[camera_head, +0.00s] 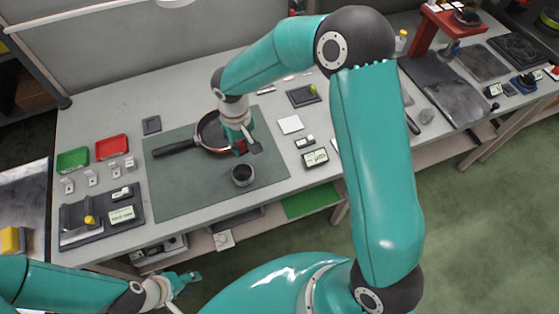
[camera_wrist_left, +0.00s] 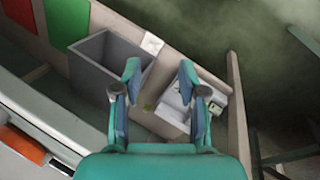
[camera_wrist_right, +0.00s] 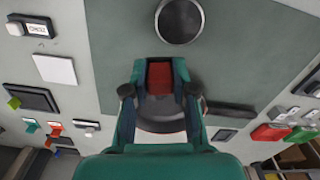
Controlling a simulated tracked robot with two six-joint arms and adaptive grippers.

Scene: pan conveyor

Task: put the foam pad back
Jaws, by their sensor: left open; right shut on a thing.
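My right gripper (camera_head: 244,147) is shut on a small red block (camera_wrist_right: 160,77), low over the near right part of the pan. I cannot tell if this block is the foam pad. The dark pan (camera_head: 208,133) lies on the grey-green mat (camera_head: 190,190), its handle (camera_head: 173,149) pointing left; the gripper partly hides it. A round dark cup (camera_head: 243,174) stands on the mat nearer the front; it also shows in the right wrist view (camera_wrist_right: 180,20). My left gripper (camera_head: 184,281) is open and empty, off the table's front edge.
A white square (camera_head: 290,124) lies right of the mat, near small displays (camera_head: 315,158). Green (camera_head: 73,160) and red (camera_head: 112,147) trays stand at the left. A grey bin (camera_wrist_left: 100,60) shows below in the left wrist view. The mat's front left is clear.

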